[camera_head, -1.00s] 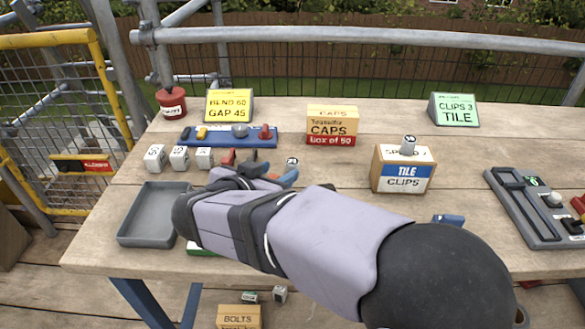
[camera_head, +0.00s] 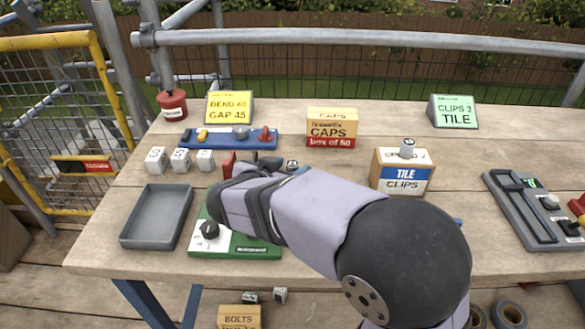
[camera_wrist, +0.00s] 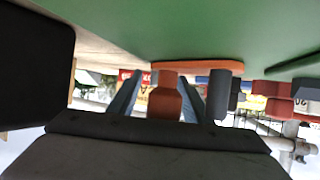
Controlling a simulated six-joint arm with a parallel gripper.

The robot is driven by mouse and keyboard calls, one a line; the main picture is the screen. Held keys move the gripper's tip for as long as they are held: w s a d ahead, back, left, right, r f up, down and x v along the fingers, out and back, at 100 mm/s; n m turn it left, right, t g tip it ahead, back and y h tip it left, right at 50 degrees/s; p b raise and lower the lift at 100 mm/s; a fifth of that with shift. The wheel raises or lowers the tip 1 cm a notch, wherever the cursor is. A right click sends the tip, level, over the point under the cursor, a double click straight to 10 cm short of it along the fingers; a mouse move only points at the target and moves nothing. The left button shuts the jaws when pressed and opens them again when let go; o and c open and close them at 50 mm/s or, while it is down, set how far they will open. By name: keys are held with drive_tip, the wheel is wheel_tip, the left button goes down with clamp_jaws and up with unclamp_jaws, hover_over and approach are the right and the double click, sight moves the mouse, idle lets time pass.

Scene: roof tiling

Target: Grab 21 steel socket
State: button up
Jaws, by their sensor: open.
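Three small pale grey blocks with dark markings, perhaps sockets, stand in a row at the left of the bench in the head view: a left one (camera_head: 156,160), a middle one (camera_head: 181,160) and a right one (camera_head: 205,160). I cannot tell which is the 21 socket. My gripper (camera_wrist: 163,88) is open; in the wrist view a red-orange piece (camera_wrist: 165,98) shows between its fingers, apparently not gripped. In the head view my arm mostly hides the gripper.
A grey tray (camera_head: 128,232) and a green-and-white device (camera_head: 265,250) lie at the front left. A blue tool holder (camera_head: 220,142), a CAPS box (camera_head: 331,128) and the TILE CLIPS box (camera_head: 402,182) stand behind. A dark grey rack (camera_head: 515,215) lies at the right.

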clamp_jaws()
drive_tip(key=shift+r, duration=0.15)
